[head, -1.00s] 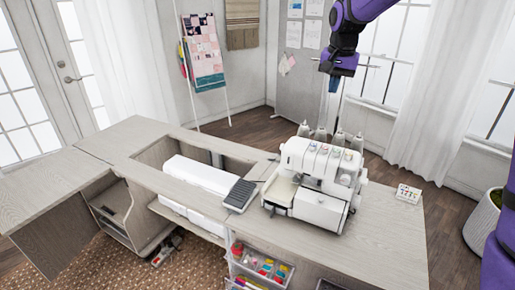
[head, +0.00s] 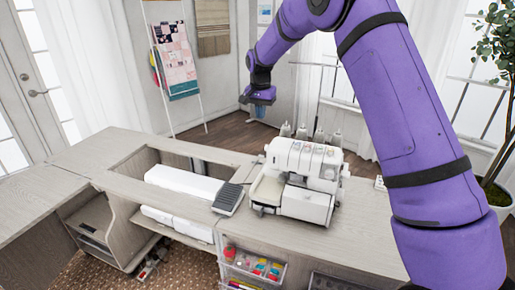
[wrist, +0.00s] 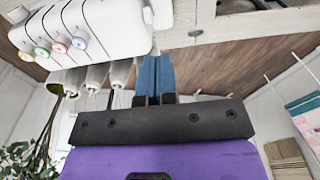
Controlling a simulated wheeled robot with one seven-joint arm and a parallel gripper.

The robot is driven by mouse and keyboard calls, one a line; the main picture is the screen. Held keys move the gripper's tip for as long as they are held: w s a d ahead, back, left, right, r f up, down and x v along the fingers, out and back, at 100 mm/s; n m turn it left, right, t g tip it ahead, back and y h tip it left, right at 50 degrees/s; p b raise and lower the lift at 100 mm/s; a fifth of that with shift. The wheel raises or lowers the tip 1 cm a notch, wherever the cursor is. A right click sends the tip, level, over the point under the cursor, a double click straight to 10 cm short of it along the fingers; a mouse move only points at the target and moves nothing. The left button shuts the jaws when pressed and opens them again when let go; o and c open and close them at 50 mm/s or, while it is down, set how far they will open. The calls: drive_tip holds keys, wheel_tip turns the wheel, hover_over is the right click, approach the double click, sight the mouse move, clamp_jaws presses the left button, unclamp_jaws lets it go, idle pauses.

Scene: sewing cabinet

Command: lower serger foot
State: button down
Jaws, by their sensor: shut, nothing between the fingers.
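The white serger (head: 303,165) stands upright on the cabinet top, with coloured dials on its upper face and thread cones behind it. Its presser foot is too small to make out. My gripper (head: 260,112) hangs in the air behind and to the left of the serger, apart from it, with its fingers pointing down. In the wrist view the blue fingers (wrist: 155,78) are together and empty. The serger (wrist: 95,35) fills the upper left of that view, beside the fingers and not touching them.
The cabinet top (head: 265,250) is clear in front of the serger. A dark foot pedal (head: 228,198) lies left of it, by an opening holding a white machine (head: 183,184). Several thread cones (head: 319,135) stand up behind the serger. A plant (head: 490,100) is at the right.

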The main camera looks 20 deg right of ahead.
drive_tip(key=shift+f, duration=0.15)
drive_tip(key=f, duration=0.8)
drive_tip(key=s+f, duration=0.1)
drive_tip(key=f, duration=0.3)
drive_tip(key=shift+a+f, duration=0.25)
drive_tip(key=shift+f, duration=0.15)
drive_tip(key=shift+s+f, duration=0.1)
drive_tip(key=shift+f, duration=0.05)
